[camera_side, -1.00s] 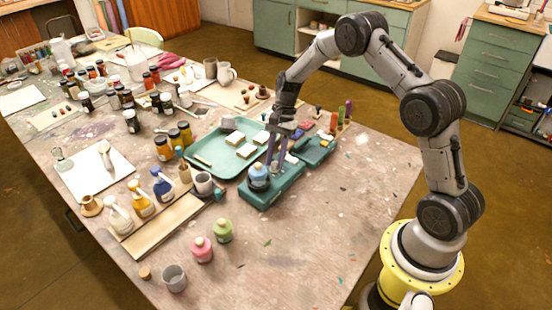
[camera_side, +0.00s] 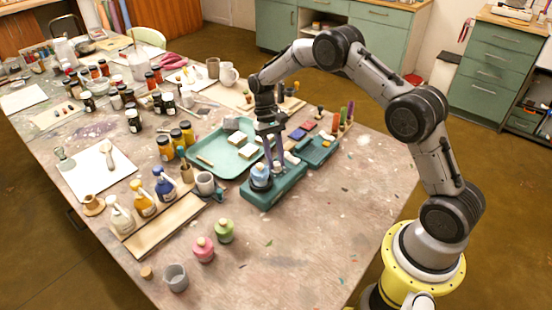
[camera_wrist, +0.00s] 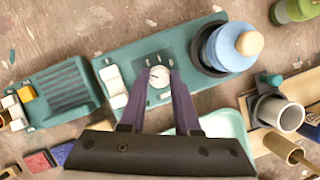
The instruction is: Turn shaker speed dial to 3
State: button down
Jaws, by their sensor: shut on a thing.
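The teal shaker (camera_side: 287,187) sits on the table, with a blue bottle (camera_side: 260,172) standing in a dark holder at its near left end. In the wrist view, the shaker (camera_wrist: 120,62) has a round white speed dial (camera_wrist: 159,76) on a grey plate with small marks around it. The marks are too small to read, and the dial's setting is unclear. My gripper (camera_wrist: 158,82) is shut on the dial, one purple finger on each side. In the side view my gripper (camera_side: 275,168) points down at the shaker, and its fingers hide the dial.
The blue bottle (camera_wrist: 228,46) stands close to the right of the fingers in the wrist view. A white switch (camera_wrist: 113,84) is to their left. A teal tray (camera_side: 206,172) lies behind the shaker and a smaller teal case (camera_side: 322,157) beside it. The table's right front is clear.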

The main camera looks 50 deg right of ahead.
jog(key=shift+n+h, duration=0.4)
jog(key=shift+n, duration=0.5)
jog(key=c, duration=0.6)
grip_release()
jog(key=shift+r, duration=0.1)
jog(key=v, duration=1.3)
jog(key=shift+w+r, duration=0.2)
jog(key=shift+r, duration=0.05)
jog(key=shift+a, duration=0.1)
